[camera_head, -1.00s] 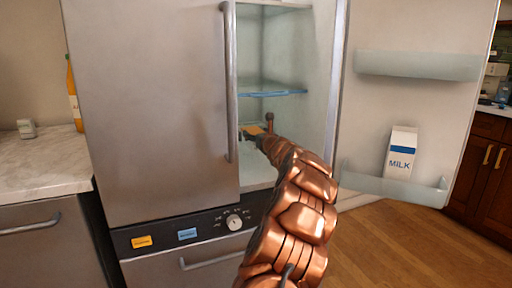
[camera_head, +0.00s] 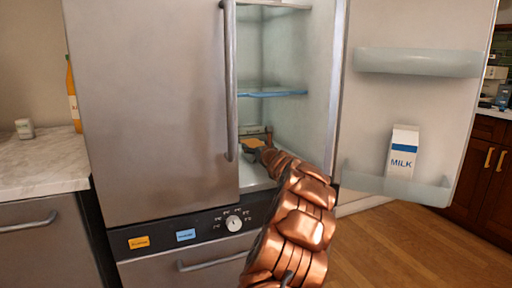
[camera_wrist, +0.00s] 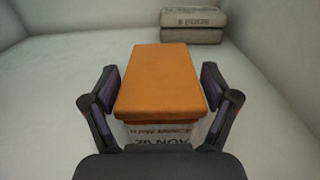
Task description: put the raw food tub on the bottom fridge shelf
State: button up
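The raw food tub (camera_wrist: 160,80) has an orange lid and a white front label that reads roughly "RAW MINCE" with a date. In the head view the tub (camera_head: 253,143) is small and low inside the open fridge, near the bottom shelf (camera_head: 252,178). My gripper (camera_wrist: 160,90) has one finger on each side of the tub, with narrow gaps showing beside the lid, so it looks open around it. The tub looks level. Its underside is hidden, so I cannot tell for sure that it rests on the shelf.
Grey labelled boxes (camera_wrist: 191,22) are stacked behind the tub, toward the right. A blue-edged glass shelf (camera_head: 272,93) is above my gripper. The closed left door (camera_head: 150,110) is beside my arm. The open right door (camera_head: 415,110) holds a milk carton (camera_head: 403,150).

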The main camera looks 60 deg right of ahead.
jog(key=shift+o, duration=0.8)
jog(key=shift+r, duration=0.1)
jog(key=shift+s, duration=0.1)
jog(key=shift+v, duration=5.95)
